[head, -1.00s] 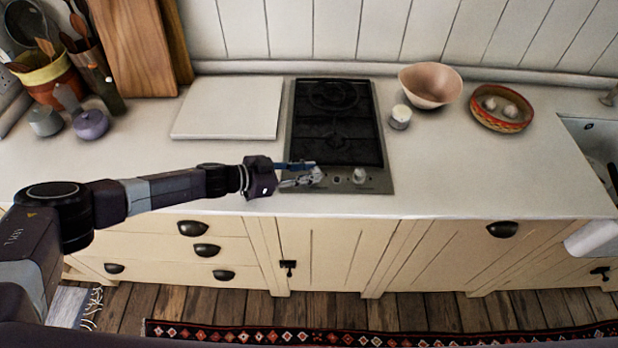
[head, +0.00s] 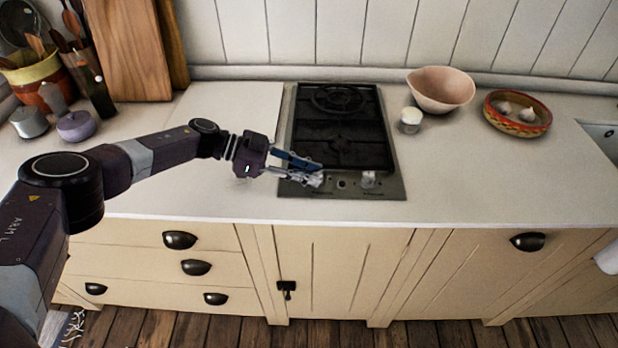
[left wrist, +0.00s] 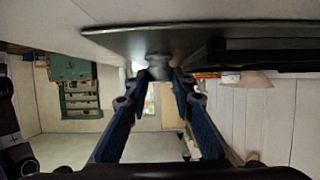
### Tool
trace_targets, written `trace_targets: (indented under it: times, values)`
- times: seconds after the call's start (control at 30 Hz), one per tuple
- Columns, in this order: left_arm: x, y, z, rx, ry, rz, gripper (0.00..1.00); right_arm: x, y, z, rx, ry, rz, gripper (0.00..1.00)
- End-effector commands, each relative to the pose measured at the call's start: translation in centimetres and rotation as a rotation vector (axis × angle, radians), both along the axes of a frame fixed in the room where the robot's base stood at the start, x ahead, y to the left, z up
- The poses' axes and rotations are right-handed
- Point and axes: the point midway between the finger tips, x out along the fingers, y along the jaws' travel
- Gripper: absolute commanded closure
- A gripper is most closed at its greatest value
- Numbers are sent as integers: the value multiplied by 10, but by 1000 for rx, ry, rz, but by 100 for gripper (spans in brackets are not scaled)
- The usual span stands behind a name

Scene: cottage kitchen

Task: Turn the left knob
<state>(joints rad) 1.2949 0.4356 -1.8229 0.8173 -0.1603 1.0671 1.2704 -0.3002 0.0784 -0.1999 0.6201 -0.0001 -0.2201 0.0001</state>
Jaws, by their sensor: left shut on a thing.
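The two-burner hob (head: 389,145) is set in the white counter, with its knobs on the front strip. My left gripper (head: 317,175) is at the left end of that strip, its fingers closed around the left knob (head: 315,181), which they mostly hide. In the left wrist view the left knob (left wrist: 158,67) sits between the two blue-backed fingertips (left wrist: 157,76), under the hob's plate (left wrist: 190,38). The right knob (head: 368,179) stands free to the right of my gripper. Its exact turn angle and that of the left knob cannot be told. My right gripper is not in view.
A pale board (head: 235,103) lies left of the hob. Pots and a utensil holder (head: 38,70) are at the far left. The counter front is clear.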

Motion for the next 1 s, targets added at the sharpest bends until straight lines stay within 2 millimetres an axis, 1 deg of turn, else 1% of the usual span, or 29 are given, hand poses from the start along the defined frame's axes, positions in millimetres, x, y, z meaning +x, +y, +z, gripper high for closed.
trace_targets:
  times: [0.07, 0.47, 0.5, 0.6, 0.63, 0.87, 1.0]
  values:
    - [1, -1, 0, -1, -3, -4, 100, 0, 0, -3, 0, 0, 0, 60]
    - [0, -1, 1, -2, -2, -8, 100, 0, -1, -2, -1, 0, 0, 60]
    - [0, -1, 1, -2, -2, -8, 73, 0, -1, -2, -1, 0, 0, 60]
    - [0, -1, 1, -2, -2, -8, 62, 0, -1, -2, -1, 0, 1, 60]
    - [0, -1, 1, -2, -2, -8, 60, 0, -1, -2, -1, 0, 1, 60]
    - [0, -1, 1, -1, -1, -8, 60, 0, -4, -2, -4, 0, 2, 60]
    - [1, 7, 3, -1, -2, -6, 60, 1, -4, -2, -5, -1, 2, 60]
